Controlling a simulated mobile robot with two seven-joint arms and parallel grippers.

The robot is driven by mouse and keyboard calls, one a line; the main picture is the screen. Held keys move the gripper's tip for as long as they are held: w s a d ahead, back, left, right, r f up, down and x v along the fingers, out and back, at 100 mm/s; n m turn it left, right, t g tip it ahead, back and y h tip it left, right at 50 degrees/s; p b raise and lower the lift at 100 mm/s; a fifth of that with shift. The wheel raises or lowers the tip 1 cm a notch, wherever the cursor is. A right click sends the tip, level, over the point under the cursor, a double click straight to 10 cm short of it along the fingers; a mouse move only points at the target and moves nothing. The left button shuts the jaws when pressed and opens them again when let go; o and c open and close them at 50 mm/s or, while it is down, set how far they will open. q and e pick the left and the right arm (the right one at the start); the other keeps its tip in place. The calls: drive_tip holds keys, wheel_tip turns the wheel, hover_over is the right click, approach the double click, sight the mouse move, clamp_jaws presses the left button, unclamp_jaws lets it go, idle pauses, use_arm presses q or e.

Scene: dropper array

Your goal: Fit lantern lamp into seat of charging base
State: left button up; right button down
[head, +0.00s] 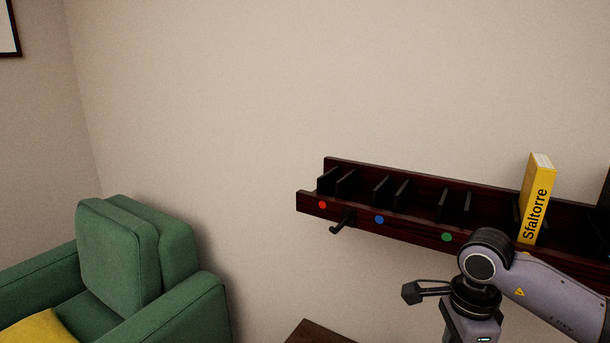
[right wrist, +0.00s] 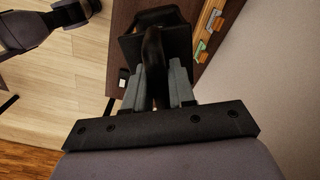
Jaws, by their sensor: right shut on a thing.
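My right gripper (right wrist: 156,85) is shut on a dark, brownish-black upright piece (right wrist: 153,50) in the right wrist view. It joins a black angular body (right wrist: 150,17) at the top, which I take for the lantern lamp; its lower part is hidden. In the head view my right arm comes in at the lower right, and its fingertips are below the frame. A dark jointed part at the top left of the right wrist view seems to be my left gripper (right wrist: 78,12); its jaws are unclear. I cannot make out the charging base.
A dark wooden wall shelf (head: 405,222) has dividers, coloured dots, a hook (head: 341,224) and a yellow book (head: 536,199). A green armchair (head: 119,250) stands left. Below is a dark brown tabletop (right wrist: 122,45), with orange and green tabs (right wrist: 205,43) along its wall side.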

drive_tip(key=n, duration=0.1)
drive_tip(key=r+n, duration=0.1)
drive_tip(key=n, duration=0.1)
drive_tip(key=s+a+r+n+p, duration=0.1)
drive_tip(key=n, duration=0.2)
drive_tip(key=r+n, duration=0.1)
drive_tip(key=n, duration=0.1)
drive_tip(key=s+n+p, duration=0.1)
drive_tip(key=n, duration=0.1)
drive_tip(key=shift+a+r, duration=0.2)
drive_tip(key=shift+a, duration=0.15)
drive_tip(key=n, duration=0.3)
drive_tip(key=s+r+n+p, duration=0.1)
drive_tip(key=shift+s+a+r+n, duration=0.1)
drive_tip(key=shift+a+n, duration=0.2)
drive_tip(key=shift+n, duration=0.1)
use_arm(q)
drive_tip(key=r, duration=0.3)
drive_tip(key=shift+s+a+p, duration=0.2)
drive_tip(key=shift+p, duration=0.15)
use_arm(e)
drive_tip(key=n, duration=0.2)
drive_tip(key=s+n, duration=0.1)
drive_tip(key=shift+a+r+n, duration=0.2)
drive_tip(key=shift+r+n, duration=0.1)
drive_tip(key=shift+n, duration=0.1)
drive_tip(key=shift+d+f, duration=0.1)
